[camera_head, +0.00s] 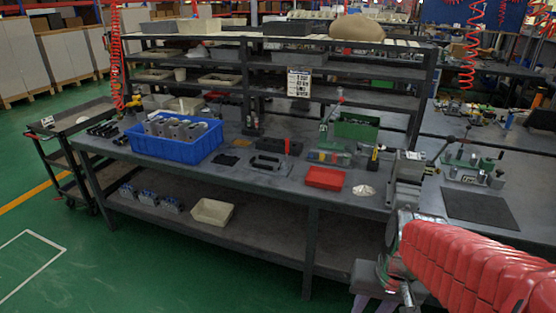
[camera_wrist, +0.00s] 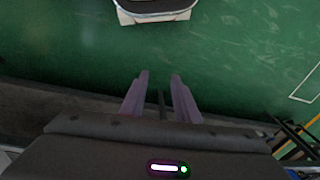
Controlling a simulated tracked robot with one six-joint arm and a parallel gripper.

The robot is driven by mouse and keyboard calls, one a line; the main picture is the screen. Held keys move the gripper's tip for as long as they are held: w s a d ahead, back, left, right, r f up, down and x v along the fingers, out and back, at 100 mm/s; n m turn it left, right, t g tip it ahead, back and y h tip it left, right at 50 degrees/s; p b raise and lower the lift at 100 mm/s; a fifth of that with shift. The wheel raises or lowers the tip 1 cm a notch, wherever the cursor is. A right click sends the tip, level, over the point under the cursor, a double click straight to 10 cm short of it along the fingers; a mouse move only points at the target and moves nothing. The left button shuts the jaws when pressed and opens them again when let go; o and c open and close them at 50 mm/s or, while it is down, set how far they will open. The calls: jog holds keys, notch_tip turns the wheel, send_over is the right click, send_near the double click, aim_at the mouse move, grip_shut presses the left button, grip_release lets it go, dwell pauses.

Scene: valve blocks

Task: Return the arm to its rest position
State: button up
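My arm reaches in from the lower right of the head view, with its red ribbed cover in front of the bench's right end. My gripper (camera_head: 374,305) shows at the bottom edge there, partly cut off, with purple fingers pointing down. In the wrist view my gripper (camera_wrist: 159,76) has its two purple fingers apart, with green floor beyond the tips. Nothing is held between them.
A dark workbench (camera_head: 255,225) runs close beside the arm. A dark cart (camera_head: 62,135) stands left. Green floor (camera_head: 130,265) is open at front left.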

jog(key=s+a+r+n+t, duration=0.2)
jog(key=s+a+r+t, duration=0.1)
jog(key=r, duration=0.7)
jog(key=shift+s+r+n+t+h, duration=0.2)
jog(key=shift+s+n+t+h, duration=0.15)
jog(key=shift+t, duration=0.35)
jog(key=shift+a, duration=0.1)
jog(key=shift+c, duration=0.5)
dwell(0.6)
